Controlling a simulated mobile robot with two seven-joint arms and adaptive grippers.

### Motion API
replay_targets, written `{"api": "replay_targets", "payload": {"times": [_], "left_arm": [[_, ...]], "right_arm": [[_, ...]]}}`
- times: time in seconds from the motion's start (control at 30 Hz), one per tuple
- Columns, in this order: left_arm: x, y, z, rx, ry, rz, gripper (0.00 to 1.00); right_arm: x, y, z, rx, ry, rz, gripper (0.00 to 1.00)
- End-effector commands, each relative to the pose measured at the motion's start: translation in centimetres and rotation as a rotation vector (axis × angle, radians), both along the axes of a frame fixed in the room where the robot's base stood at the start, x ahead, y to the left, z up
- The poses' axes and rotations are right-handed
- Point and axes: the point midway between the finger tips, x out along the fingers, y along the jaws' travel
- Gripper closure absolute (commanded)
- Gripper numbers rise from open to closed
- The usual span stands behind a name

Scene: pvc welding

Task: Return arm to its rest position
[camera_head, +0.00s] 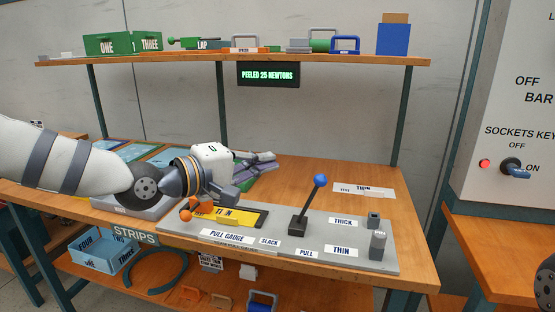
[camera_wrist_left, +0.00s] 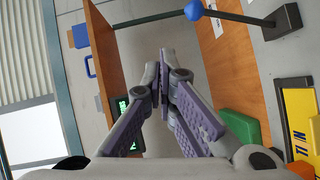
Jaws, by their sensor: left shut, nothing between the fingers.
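My left arm comes in from the left in the head view, over the workbench (camera_head: 310,180). Its gripper (camera_head: 270,157) points right, above the bench behind the pull gauge (camera_head: 290,244). In the left wrist view the two purple-padded fingers (camera_wrist_left: 165,60) meet at their tips with nothing between them. The gauge's lever with a blue ball (camera_head: 320,181) stands up, leaning slightly right, clear of the fingers. A yellow strip piece (camera_head: 232,217) lies on the gauge beside orange knobs (camera_head: 186,214), below my wrist. My right gripper is not in view.
A display (camera_head: 268,75) reading "PEELED 25 NEWTONS" hangs under the upper shelf (camera_head: 200,60), which holds green bins and tools. A strips crate (camera_head: 95,254) sits lower left. A control panel (camera_head: 510,120) stands at right. Bench right of the lever's back is mostly bare.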

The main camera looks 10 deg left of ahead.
Motion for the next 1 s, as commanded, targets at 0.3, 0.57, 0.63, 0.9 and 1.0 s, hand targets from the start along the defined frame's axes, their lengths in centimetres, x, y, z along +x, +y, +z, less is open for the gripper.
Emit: {"api": "replay_targets", "payload": {"times": [0.3, 0.57, 0.63, 0.9, 1.0], "left_arm": [[-1.2, 0.7, 0.2, 0.002, 0.003, -0.001, 1.00], [-1.8, -0.1, -2.5, 0.038, 0.047, -0.014, 1.00], [-3.3, -1.2, -7.3, 0.105, 0.125, -0.036, 1.00], [-18.2, -2.6, -29.5, 0.521, 0.528, -0.210, 1.00], [-26.2, -1.0, -35.2, 0.701, 0.670, -0.317, 1.00]], "right_arm": [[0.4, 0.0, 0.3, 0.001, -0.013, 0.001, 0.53], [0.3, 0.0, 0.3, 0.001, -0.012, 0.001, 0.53], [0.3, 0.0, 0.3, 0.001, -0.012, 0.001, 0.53], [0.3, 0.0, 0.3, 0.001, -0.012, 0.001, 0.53], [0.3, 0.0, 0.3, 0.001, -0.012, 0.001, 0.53]]}}
